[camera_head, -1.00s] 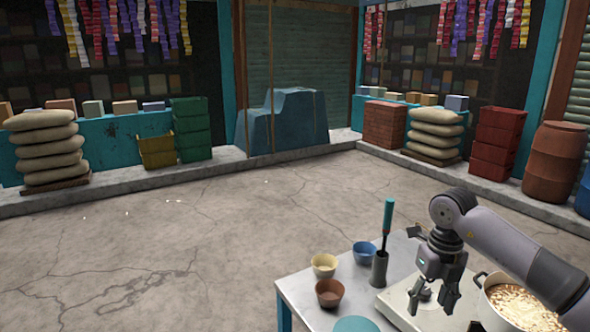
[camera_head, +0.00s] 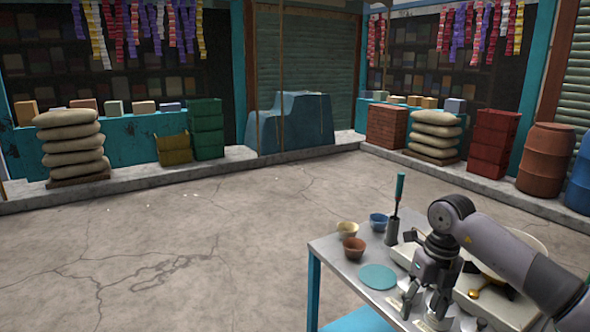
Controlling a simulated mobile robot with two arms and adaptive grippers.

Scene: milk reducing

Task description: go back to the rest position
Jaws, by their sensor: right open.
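My right gripper (camera_head: 423,308) hangs over the small table (camera_head: 320,252) at the lower right, fingers pointing down. It is open, and I see nothing held between its fingers. A small pale metallic object (camera_head: 438,308) shows right behind or under its right finger; I cannot tell whether they touch. A wide pan (camera_head: 534,243) stands on the table behind my right arm and is mostly hidden by it. My left gripper is not in view.
The table holds yellow (camera_head: 347,229), brown (camera_head: 353,249) and blue (camera_head: 378,221) bowls, a grey holder (camera_head: 392,232) with a teal-handled tool, and a teal disc (camera_head: 377,277). Open floor (camera_head: 200,240) lies to the left. Sacks (camera_head: 74,146) and crates line the back.

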